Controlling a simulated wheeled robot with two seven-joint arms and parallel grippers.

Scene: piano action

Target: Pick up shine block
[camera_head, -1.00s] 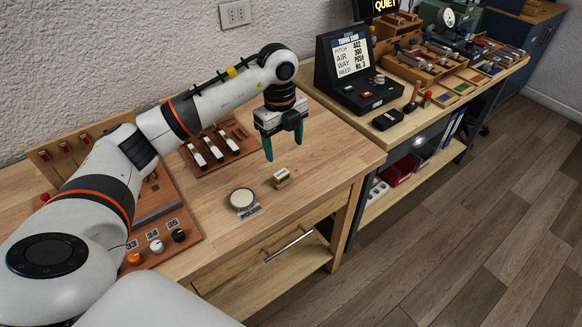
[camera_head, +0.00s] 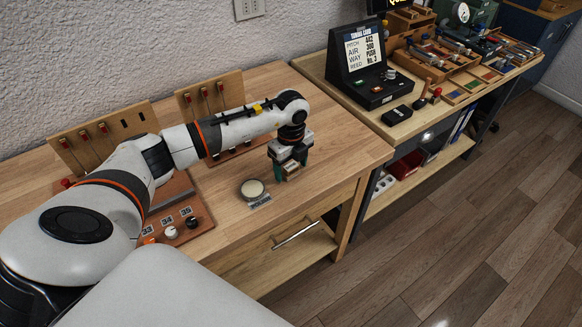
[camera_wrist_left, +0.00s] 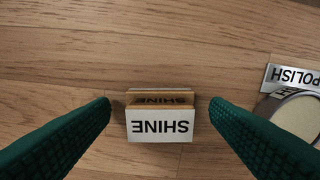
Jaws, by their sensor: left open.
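The shine block (camera_wrist_left: 160,123) is a small block with a white face lettered SHINE, upside down in the left wrist view. It rests on the wooden bench (camera_head: 322,138). In the head view the block (camera_head: 291,171) shows between the fingers. My left gripper (camera_head: 291,170) is low over the bench, with its green fingers open on either side of the block. In the left wrist view the open fingers (camera_wrist_left: 160,110) leave a gap on both sides of it. My right gripper is not in view.
A round polish tin (camera_head: 252,189) with a POLISH label (camera_wrist_left: 291,76) lies just beside the block. Wooden racks with red-tipped parts (camera_head: 205,95) stand behind, and numbered knobs (camera_head: 171,232) are at the left. A black tuning display (camera_head: 362,60) stands on the bench to the right.

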